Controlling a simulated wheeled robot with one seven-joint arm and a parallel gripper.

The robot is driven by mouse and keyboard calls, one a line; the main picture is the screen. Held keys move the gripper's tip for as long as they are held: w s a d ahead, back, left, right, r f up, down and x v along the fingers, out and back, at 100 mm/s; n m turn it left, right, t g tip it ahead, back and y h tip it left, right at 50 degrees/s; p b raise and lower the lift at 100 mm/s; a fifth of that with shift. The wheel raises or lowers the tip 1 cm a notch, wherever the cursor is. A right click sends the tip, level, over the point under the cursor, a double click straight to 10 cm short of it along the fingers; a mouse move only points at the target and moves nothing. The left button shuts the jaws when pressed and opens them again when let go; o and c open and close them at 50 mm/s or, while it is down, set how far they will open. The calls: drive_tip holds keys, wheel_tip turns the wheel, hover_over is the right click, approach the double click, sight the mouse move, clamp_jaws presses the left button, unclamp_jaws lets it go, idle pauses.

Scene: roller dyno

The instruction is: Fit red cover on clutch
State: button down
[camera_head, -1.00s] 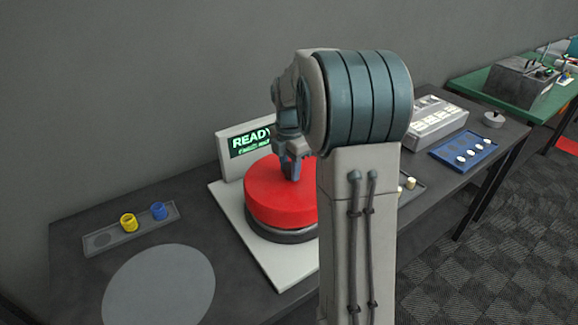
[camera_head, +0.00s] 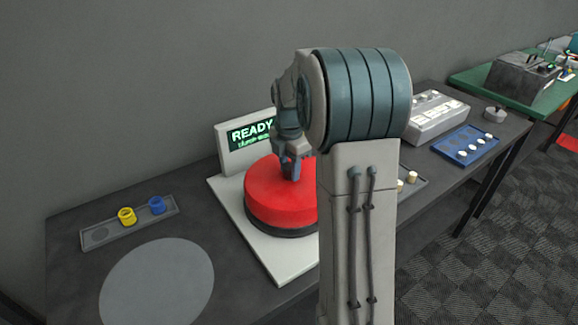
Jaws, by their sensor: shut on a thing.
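The red cover (camera_head: 275,198) is a round, thick disc on top of the dark clutch (camera_head: 283,231), which shows only as a thin dark rim beneath it. The clutch stands on a white base plate (camera_head: 277,262). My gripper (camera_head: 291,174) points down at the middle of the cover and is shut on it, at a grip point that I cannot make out. My arm hides the right side of the cover and clutch. A screen (camera_head: 250,134) behind them reads "READY" in green, with a smaller line below.
A grey tray (camera_head: 98,239) with a yellow ring (camera_head: 127,216) and a blue ring (camera_head: 157,205) lies at the left. A flat grey disc (camera_head: 157,285) lies in front, bare. A control box (camera_head: 437,115) and a blue tray (camera_head: 465,146) are at the right.

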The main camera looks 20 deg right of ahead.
drive_tip(key=shift+f+b, duration=0.6)
drive_tip(key=shift+f, duration=0.35)
drive_tip(key=c, duration=0.5)
unclamp_jaws()
drive_tip(key=shift+r+p, duration=2.75)
drive_tip(key=shift+r, duration=0.75)
